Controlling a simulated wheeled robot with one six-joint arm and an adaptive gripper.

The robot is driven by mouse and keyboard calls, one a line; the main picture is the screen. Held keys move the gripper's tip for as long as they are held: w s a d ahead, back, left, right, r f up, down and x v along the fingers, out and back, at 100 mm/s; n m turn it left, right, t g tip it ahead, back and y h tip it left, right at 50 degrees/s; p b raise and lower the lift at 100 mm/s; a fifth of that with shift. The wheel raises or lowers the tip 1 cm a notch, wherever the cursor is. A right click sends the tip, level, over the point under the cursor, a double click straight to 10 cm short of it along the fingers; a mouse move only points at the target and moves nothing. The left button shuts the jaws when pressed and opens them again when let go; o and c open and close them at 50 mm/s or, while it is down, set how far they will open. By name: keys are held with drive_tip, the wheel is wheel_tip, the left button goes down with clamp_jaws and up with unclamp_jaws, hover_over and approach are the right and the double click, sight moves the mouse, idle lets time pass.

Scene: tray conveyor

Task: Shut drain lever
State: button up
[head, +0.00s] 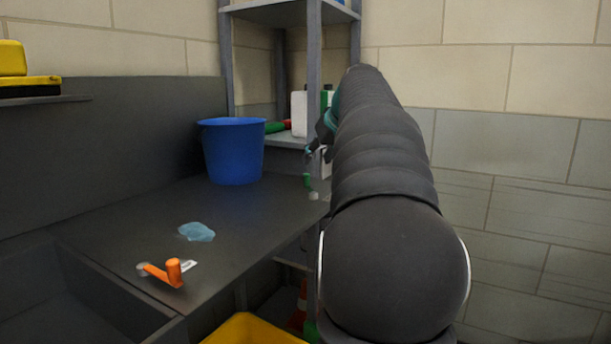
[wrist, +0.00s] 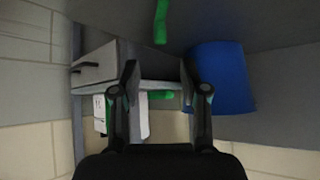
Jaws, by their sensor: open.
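An orange lever (head: 163,272) is mounted on the dark worktop near its front edge, with a small pale label (head: 190,266) beside it. A second, green lever (head: 308,182) stands at the worktop's right edge; a green handle (wrist: 160,22) also shows at the top of the wrist view. I cannot tell which one is the drain lever, as the label is unreadable. My gripper (wrist: 159,78) is open, with nothing between its fingers. In the wrist view the green handle lies beyond the fingertips, apart from them. In the head view my arm hides most of the gripper.
A blue bucket (head: 233,150) stands at the back of the worktop (head: 255,215), near a light blue cloth-like patch (head: 197,231). A grey shelf rack (head: 314,60) holds a white container (head: 299,112). A yellow bin (head: 252,331) is below in front.

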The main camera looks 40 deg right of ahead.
sight(308, 174)
drive_tip(key=x, duration=0.9)
drive_tip(key=shift+w+f, duration=0.1)
clamp_jaws()
